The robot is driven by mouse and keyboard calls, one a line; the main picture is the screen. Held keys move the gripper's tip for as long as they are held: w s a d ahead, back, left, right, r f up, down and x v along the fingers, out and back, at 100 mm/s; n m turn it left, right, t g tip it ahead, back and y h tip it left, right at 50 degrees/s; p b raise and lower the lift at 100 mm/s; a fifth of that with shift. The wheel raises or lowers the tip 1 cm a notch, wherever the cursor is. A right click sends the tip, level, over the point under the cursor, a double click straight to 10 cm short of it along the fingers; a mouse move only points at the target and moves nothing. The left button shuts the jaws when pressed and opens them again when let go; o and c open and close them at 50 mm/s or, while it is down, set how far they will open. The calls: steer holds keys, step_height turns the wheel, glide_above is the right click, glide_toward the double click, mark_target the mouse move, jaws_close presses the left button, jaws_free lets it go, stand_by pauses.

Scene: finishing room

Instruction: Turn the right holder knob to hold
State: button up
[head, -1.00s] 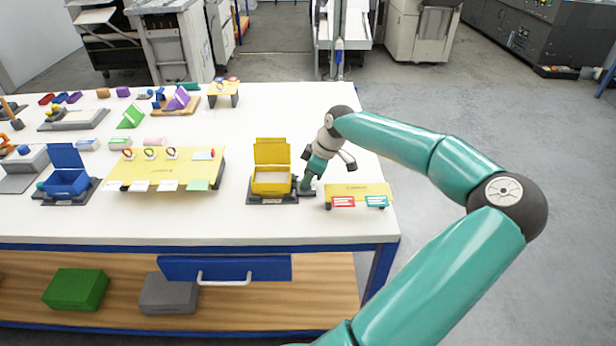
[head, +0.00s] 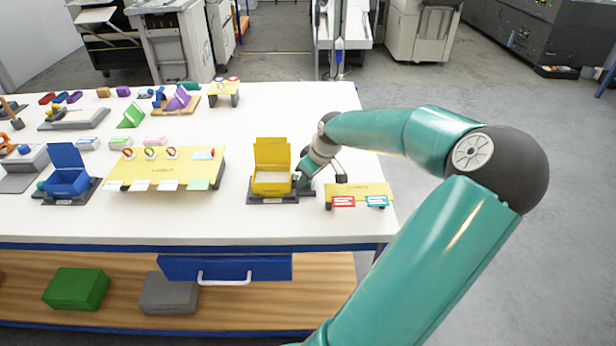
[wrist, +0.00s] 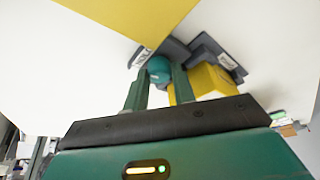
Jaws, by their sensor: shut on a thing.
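The right holder is a yellow open-lidded box (head: 272,187) on a dark grey base (head: 268,201) near the table's front right. In the wrist view the yellow box (wrist: 212,80) lies to the right of the fingers. The round teal knob (wrist: 159,66) sits between the two fingers, beside a small white label (wrist: 140,58) too small to read surely. My gripper (wrist: 159,76) is shut on the knob. In the head view my gripper (head: 303,183) reaches down at the box's right side; the knob is hidden there.
A yellow plate (head: 362,190) with red and teal tags stands close on the right. A yellow board (head: 196,166) lies left of the holder, and a blue holder (head: 67,182) is further left. White table (head: 235,225) is clear in front.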

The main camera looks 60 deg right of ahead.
steer(key=shift+m, duration=0.6)
steer(key=o, duration=1)
steer(key=v, duration=1.3)
steer(key=shift+s+a+r, duration=0.15)
steer(key=shift+a+r, duration=0.15)
steer(key=shift+r, duration=0.05)
